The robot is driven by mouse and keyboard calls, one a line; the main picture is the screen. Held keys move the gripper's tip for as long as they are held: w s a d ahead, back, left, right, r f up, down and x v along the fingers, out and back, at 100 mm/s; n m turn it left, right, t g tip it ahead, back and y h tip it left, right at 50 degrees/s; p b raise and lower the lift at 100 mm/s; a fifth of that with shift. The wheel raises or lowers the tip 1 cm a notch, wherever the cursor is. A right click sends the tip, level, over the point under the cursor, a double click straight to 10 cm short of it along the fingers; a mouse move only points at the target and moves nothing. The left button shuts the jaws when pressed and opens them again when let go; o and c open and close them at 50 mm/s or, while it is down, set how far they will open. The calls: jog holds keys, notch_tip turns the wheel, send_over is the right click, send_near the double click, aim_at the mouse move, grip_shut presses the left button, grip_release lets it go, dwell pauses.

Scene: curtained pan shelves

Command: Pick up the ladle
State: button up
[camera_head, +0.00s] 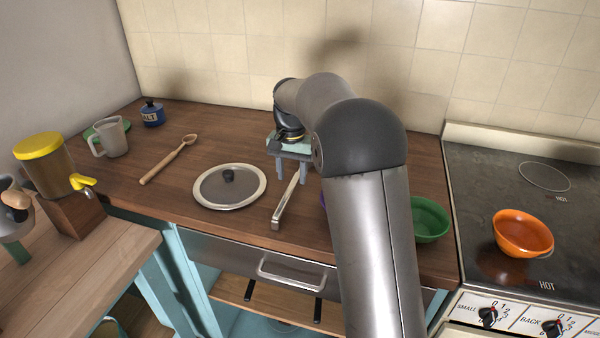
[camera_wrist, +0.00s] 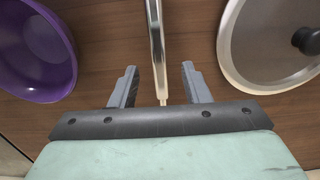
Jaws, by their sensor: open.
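A long, narrow metal utensil lies on the brown wooden counter in the head view (camera_head: 285,207), below my gripper. I take it for the ladle, but no ladle bowl shows. In the wrist view, its shiny straight length (camera_wrist: 155,40) runs from the top edge down between the fingers, its thin end near the gripper's base. My gripper (camera_head: 291,173) is open and points down over the utensil's far end. In the wrist view, the two grey fingers (camera_wrist: 159,72) stand on either side of it with gaps. Whether the fingertips are at its height I cannot tell.
A glass lid (camera_head: 215,190) lies left of the utensil. A purple bowl (camera_wrist: 40,50) is on its other side, mostly behind my arm in the head view. A green bowl (camera_head: 430,220) stands further right. A wooden spoon (camera_head: 168,161) lies left, the tiled wall (camera_head: 230,50) behind.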

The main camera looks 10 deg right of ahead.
aim_at(292, 183)
jog(key=shift+f, duration=1.95)
grip_shut()
